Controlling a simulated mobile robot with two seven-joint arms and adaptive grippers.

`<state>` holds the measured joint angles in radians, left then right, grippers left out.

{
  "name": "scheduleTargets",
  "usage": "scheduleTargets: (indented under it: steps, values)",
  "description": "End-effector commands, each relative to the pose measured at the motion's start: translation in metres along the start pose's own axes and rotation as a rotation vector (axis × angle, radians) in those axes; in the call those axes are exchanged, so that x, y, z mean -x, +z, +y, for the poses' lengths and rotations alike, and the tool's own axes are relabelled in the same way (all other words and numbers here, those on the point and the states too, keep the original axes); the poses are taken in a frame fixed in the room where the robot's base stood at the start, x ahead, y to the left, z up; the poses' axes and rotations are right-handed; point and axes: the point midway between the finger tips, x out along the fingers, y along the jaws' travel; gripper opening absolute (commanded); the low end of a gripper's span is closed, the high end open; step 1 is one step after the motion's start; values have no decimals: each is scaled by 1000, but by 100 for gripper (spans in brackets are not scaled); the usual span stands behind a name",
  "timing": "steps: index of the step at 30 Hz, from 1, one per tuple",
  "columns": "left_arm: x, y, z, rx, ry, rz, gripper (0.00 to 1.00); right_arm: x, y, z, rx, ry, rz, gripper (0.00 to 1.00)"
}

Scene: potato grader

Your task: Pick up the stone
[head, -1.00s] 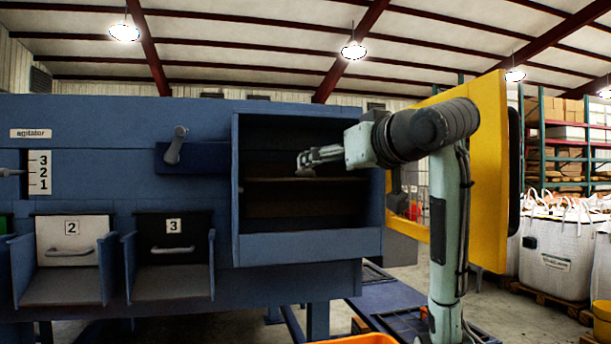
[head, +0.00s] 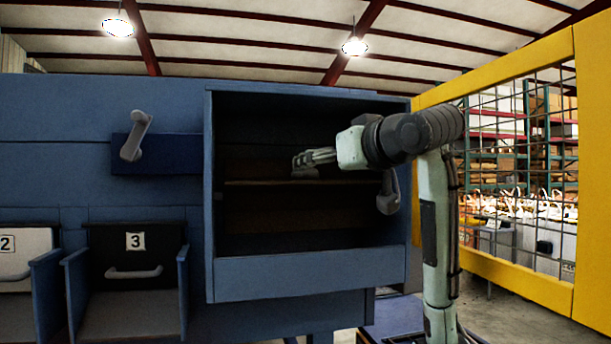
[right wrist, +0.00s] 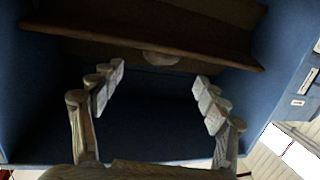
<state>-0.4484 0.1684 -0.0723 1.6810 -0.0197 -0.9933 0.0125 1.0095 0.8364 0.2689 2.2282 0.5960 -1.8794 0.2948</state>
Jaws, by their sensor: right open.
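A small pale, rounded lump, which looks like the stone (head: 304,173), sits on a thin brown shelf (head: 250,183) inside the open blue compartment. My right gripper (head: 299,160) reaches in from the right, its fingers close to the stone and partly hiding it. In the right wrist view the gripper (right wrist: 160,88) is open and empty. There the stone (right wrist: 162,58) shows beyond the fingertips, between them sideways, against the edge of the brown shelf (right wrist: 205,42). Contact between fingers and stone cannot be seen. My left gripper is out of view.
The blue compartment wall (head: 310,275) stands below the shelf opening. A grey lever (head: 388,192) is at the compartment's right side, behind my arm. A yellow mesh door (head: 520,270) stands open at right. Bin 3 (head: 135,258) and another lever (head: 136,136) are at left.

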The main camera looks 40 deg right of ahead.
Motion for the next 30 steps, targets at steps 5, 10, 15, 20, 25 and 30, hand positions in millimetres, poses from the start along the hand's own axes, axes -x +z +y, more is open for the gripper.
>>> scheduleTargets:
  steps: [5, 10, 15, 20, 25, 30]
  values:
    - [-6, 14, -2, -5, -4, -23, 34, -12, 1, -1, 1, -1, -2, 74]
    - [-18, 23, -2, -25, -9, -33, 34, -37, 3, -2, -1, -1, -5, 74]
    - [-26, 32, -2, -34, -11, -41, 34, -57, 3, -1, 0, 0, -1, 74]
    - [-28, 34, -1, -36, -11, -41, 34, -61, 3, -1, 1, 1, 0, 74]
    - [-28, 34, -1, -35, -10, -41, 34, -61, 3, -1, 1, 1, 0, 69]
    - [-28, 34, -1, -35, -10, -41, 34, -60, 3, -1, 1, 1, 1, 48]
